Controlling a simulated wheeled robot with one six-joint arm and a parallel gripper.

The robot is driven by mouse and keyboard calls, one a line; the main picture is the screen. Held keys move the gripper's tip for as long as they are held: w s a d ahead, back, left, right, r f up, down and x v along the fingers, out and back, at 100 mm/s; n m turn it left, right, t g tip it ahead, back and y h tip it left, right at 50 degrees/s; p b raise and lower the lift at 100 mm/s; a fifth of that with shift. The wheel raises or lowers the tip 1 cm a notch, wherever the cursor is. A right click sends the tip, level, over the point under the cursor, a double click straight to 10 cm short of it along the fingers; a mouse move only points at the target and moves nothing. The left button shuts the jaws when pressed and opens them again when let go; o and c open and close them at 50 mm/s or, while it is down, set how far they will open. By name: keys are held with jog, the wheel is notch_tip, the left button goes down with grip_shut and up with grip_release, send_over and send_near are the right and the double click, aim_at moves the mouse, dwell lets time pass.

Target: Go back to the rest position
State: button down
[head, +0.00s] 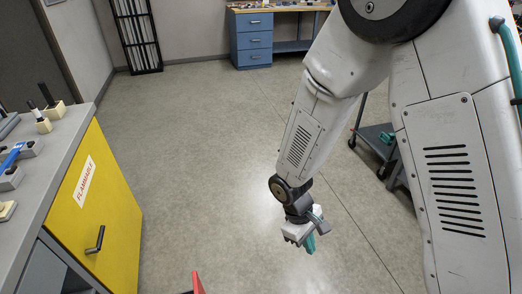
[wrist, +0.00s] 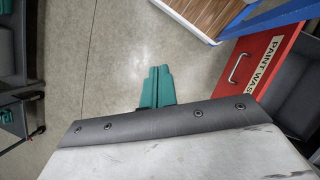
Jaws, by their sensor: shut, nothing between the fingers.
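My gripper (head: 311,243) hangs at the end of my arm over the open floor, low in the middle-right of the head view. Its teal fingers point down and are together, with nothing between them. In the wrist view the teal fingers (wrist: 158,86) also show side by side above bare floor. No object touches the gripper in either view.
A yellow cabinet (head: 105,215) marked FLAMMABLE stands at left under a grey worktop (head: 72,140) holding small tools. A blue drawer bench (head: 252,42) stands at the back. A dark cart (head: 375,140) is behind my arm. The wrist view shows a red drawer (wrist: 258,58).

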jog(key=s+d+r+m+t+y, duration=0.1)
jog(key=s+d+r+m, duration=0.2)
jog(key=r, duration=0.8)
jog(key=s+d+r+m+t+y, duration=0.1)
jog(key=s+d+r+m, duration=0.2)
jog(key=r, duration=0.8)
jog(key=s+d+r+m+t+y, duration=0.1)
jog(key=s+d+r+m+t, duration=0.1)
jog(key=s+d+r, duration=0.5)
notch_tip(320, 180, up, 4)
jog(key=shift+d+f+m+y, duration=0.1)
jog(key=shift+d+m+y, duration=0.2)
jog(key=shift+m, duration=0.4)
jog(key=shift+s+a, duration=0.1)
